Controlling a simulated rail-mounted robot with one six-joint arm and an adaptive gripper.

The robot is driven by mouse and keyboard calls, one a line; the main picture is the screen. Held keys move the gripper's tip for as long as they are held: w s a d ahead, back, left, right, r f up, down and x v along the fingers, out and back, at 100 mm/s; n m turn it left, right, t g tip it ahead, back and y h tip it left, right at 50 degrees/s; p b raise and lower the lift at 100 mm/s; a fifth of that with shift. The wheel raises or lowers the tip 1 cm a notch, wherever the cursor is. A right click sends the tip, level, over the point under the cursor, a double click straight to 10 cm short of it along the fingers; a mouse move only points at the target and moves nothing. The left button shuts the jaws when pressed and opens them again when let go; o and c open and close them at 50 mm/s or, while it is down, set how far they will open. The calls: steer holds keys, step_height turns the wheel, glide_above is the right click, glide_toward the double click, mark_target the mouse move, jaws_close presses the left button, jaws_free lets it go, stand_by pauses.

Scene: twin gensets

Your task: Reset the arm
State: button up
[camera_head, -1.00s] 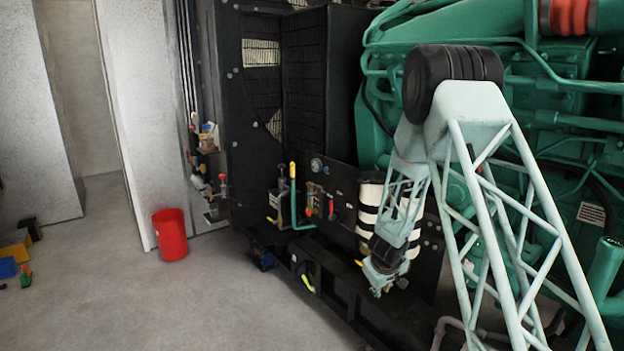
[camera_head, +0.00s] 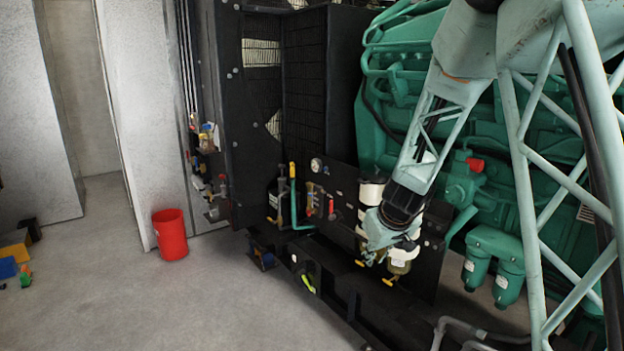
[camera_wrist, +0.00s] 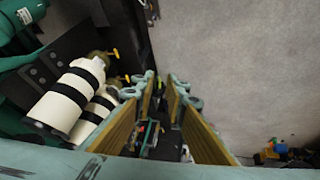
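My arm is the pale green lattice structure on the right of the head view. My gripper (camera_head: 374,256) hangs low in front of the black panel (camera_head: 345,205) of the genset, close to the white canisters with black bands (camera_head: 370,193). In the wrist view my gripper (camera_wrist: 164,88) shows two yellow-padded fingers with a gap between them. Nothing is held in the gap; the floor-level dark frame and a small coloured item show through it. Whether the gripper touches the canisters cannot be told from the head view.
The green engine (camera_head: 480,165) stands behind my arm. A black radiator housing (camera_head: 300,90) is left of it. Small valves with a yellow handle (camera_head: 292,172) stick out from the panel. A red bin (camera_head: 170,234) stands on the open grey floor (camera_head: 150,305) at left.

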steer(key=s+a+r+m+y, duration=0.1)
steer(key=s+a+r, duration=0.1)
steer(key=s+r, duration=0.9)
steer(key=s+a+r+m, duration=0.1)
steer(key=s+r, duration=0.7)
steer(key=s, duration=0.5)
steer(key=s+d+r+m+g, duration=0.1)
steer(key=s+d+r, duration=0.1)
steer(key=s, duration=1.3)
steer(key=s+d+r+m+g+h, duration=0.1)
steer(key=s+d+r, duration=0.1)
steer(key=s, duration=1.4)
steer(key=shift+s+d+r+m+h, duration=0.2)
steer(key=shift+s+d+m+h, duration=0.1)
steer(key=shift+d, duration=0.2)
steer(key=shift+f, duration=0.1)
